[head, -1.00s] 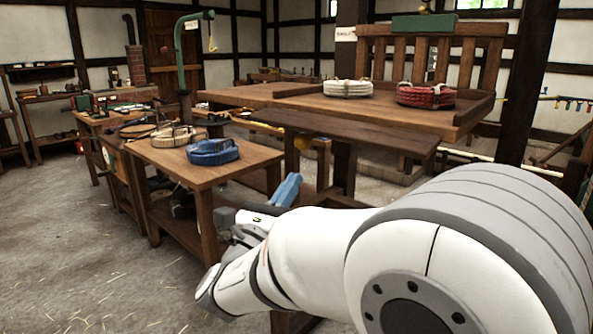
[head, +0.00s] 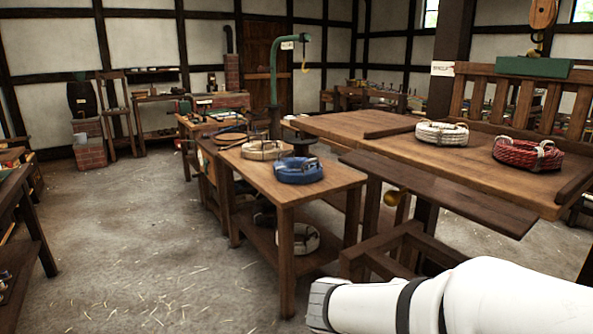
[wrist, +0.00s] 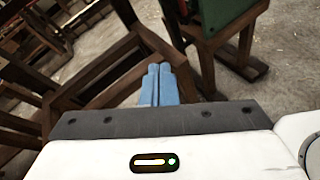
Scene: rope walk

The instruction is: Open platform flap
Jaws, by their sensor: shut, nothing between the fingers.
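The platform (head: 350,127) is a wooden deck with a slatted back, right of centre in the head view. Its flap looks to be the dark plank (head: 440,188) along the front edge, lying roughly level. A round brass knob (head: 391,198) shows just under the plank. My gripper (wrist: 159,68) shows in the wrist view with its two blue fingers together and empty. Beyond the fingertips are a wooden frame and the floor, apart from the flap. In the head view only my white arm shows at the lower right; the fingers are out of sight there.
A white rope coil (head: 442,134) and a red one (head: 527,153) lie on the platform. A low table (head: 325,180) left of it holds a blue coil (head: 299,170) and a tan coil (head: 267,149). A wooden frame (head: 385,250) stands below the flap. Open floor lies left.

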